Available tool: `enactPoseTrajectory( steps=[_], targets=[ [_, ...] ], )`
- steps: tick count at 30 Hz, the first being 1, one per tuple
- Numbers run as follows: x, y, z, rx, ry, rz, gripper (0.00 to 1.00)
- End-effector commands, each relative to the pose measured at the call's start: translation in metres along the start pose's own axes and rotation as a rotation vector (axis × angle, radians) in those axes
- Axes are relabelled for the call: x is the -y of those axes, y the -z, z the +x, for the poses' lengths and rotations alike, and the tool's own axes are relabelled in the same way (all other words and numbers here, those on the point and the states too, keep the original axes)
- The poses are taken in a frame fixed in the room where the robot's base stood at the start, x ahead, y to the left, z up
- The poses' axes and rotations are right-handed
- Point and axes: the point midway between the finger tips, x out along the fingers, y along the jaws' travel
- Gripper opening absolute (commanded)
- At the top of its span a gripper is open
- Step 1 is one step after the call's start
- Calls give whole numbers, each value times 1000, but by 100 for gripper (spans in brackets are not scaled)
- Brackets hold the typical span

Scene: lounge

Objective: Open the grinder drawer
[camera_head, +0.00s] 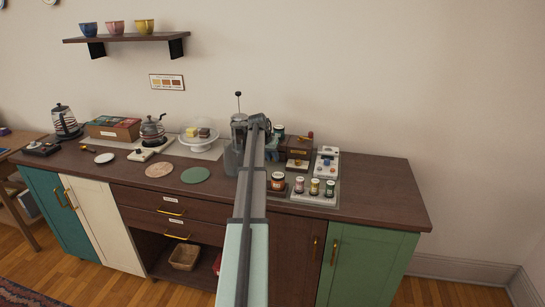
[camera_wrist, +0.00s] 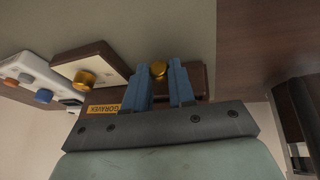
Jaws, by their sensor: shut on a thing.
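The grinder appears to be the dark wooden box (camera_head: 299,145) with a reddish knob on top, on the counter in the head view. My gripper (camera_head: 272,143) is just left of it there, partly hidden by my arm. In the wrist view my gripper's two blue fingers (camera_wrist: 160,85) stand on either side of a small brass knob (camera_wrist: 158,69) and are shut on it. A dark brown body (camera_wrist: 200,80) with a yellow label lies behind the fingers. I cannot tell how far the drawer is out.
A pale panel with brown edges (camera_wrist: 98,62) and another brass knob is beside the fingers. A white device with coloured knobs (camera_head: 326,163) stands right of the box. Several small jars (camera_head: 314,187) stand in front. The counter's right end (camera_head: 385,190) is clear.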

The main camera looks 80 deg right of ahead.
Motion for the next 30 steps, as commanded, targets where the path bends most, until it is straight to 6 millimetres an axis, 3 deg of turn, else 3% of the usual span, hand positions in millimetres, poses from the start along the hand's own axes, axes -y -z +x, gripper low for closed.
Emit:
enactPoseTrajectory(
  steps=[9, 18, 19, 26, 30],
  targets=[
    [-10, -49, -19, 0, -1, 0, 0],
    [-10, -49, -19, 0, -1, 1, 0],
    [-10, -49, -19, 0, -1, 1, 27],
    [-9, -49, -19, 0, -1, 1, 49],
    [-9, -49, -19, 0, -1, 0, 50]
  ],
)
